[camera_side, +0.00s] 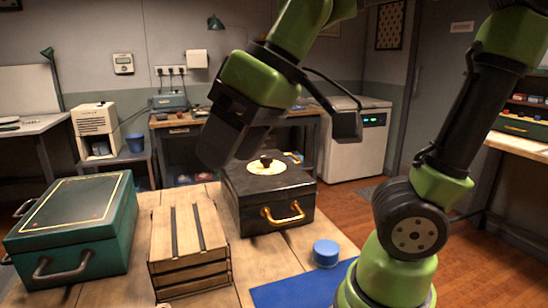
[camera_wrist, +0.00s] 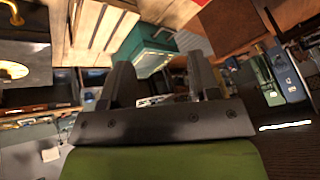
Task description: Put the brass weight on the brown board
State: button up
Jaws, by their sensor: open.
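My gripper (camera_side: 214,150) is open and empty, tilted in the air above and behind the wooden crate and to the left of the black case. Its two dark fingers stand apart in the wrist view (camera_wrist: 162,82). I cannot make out a brass weight for certain in either view. A small dark knobbed thing (camera_side: 266,161) stands on a pale yellow disc (camera_side: 277,169) on top of the black case (camera_side: 240,198). The disc's yellow rim also shows at the left edge of the wrist view (camera_wrist: 14,67). I cannot identify a brown board.
A slatted wooden crate (camera_side: 187,240) stands between a green case (camera_side: 75,225) and the black case with its brass handle. A blue round tub (camera_side: 326,253) stands near a blue mat (camera_side: 300,288). The wooden table (camera_side: 262,262) has bare room in front of the black case.

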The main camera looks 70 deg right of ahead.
jog(key=s+d+f+m+t, duration=0.1)
jog(key=s+d+f+m, duration=0.1)
jog(key=s+d+m, duration=0.1)
jog(key=shift+s+d+m+t+h, duration=0.2)
jog(key=shift+s+m+t+h, duration=0.2)
jog(key=shift+s+m, duration=0.6)
